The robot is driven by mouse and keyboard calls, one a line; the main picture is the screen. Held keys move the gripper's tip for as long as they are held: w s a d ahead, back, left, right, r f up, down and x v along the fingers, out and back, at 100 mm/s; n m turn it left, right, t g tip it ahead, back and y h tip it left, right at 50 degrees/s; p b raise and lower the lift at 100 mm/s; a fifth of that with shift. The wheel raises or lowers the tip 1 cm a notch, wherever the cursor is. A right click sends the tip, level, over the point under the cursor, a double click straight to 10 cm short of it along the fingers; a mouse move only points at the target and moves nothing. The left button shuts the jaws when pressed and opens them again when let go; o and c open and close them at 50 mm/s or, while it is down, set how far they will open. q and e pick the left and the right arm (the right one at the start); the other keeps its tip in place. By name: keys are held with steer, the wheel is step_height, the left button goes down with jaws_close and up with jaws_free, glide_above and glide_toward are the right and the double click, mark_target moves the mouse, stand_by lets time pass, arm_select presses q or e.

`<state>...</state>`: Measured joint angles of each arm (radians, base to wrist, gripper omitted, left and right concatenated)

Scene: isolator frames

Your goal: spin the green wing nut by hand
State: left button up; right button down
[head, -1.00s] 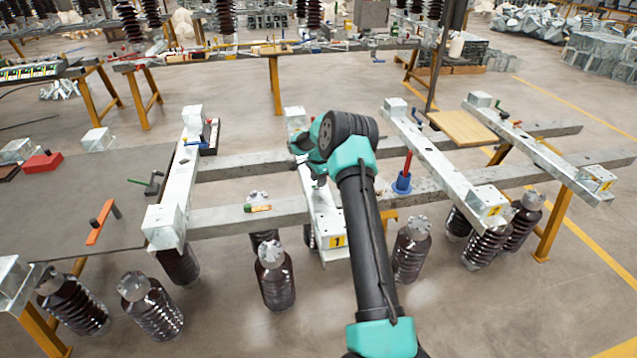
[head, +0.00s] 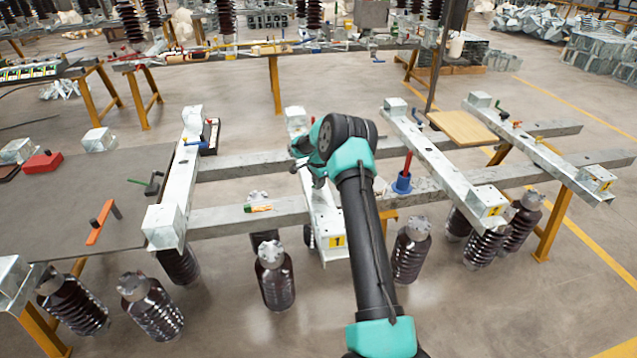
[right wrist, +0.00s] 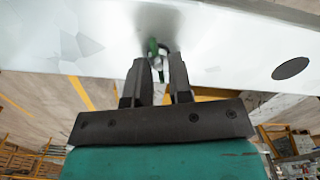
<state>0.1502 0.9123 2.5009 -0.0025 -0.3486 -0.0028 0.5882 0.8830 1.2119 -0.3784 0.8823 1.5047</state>
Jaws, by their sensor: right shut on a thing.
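The green wing nut (right wrist: 153,47) shows in the right wrist view against the pale metal face of a frame beam (right wrist: 215,45). My right gripper (right wrist: 160,70) has its two dark fingers on either side of the nut and is shut on it. In the head view my right gripper (head: 300,163) is at the middle beam (head: 325,215), the one with a yellow "1" label. My own wrist and arm cover much of that spot there, so the nut cannot be made out. My left gripper is not in view.
A red-handled tool in a blue base (head: 402,183) stands just right of my arm. A green-and-orange item (head: 258,208) lies on the near grey rail. Brown insulators (head: 275,277) stand below. A dark table (head: 60,215) on the left holds an orange-handled tool (head: 98,225).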

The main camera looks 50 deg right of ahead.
steer(key=shift+n, duration=0.3)
steer(key=n, duration=0.5)
steer(key=shift+w, duration=0.2)
steer(key=n, duration=0.6)
steer(key=shift+w+a+n, duration=0.1)
steer(key=shift+w+n, duration=0.05)
steer(key=shift+n, duration=0.15)
steer(key=n, duration=0.6)
steer(key=shift+w+a, duration=0.1)
steer(key=shift+a, duration=0.05)
steer(key=n, duration=0.6)
steer(key=shift+a+n, duration=0.25)
steer(key=shift+n, duration=0.05)
steer(key=n, duration=0.6)
steer(key=shift+a, duration=0.15)
steer(key=n, duration=0.6)
steer(key=shift+s+a+n, duration=0.1)
steer(key=shift+s+n, duration=0.25)
steer(key=shift+n, duration=0.05)
steer(key=n, duration=0.6)
steer(key=shift+s, duration=0.2)
steer(key=n, duration=0.7)
steer(key=shift+s, duration=0.15)
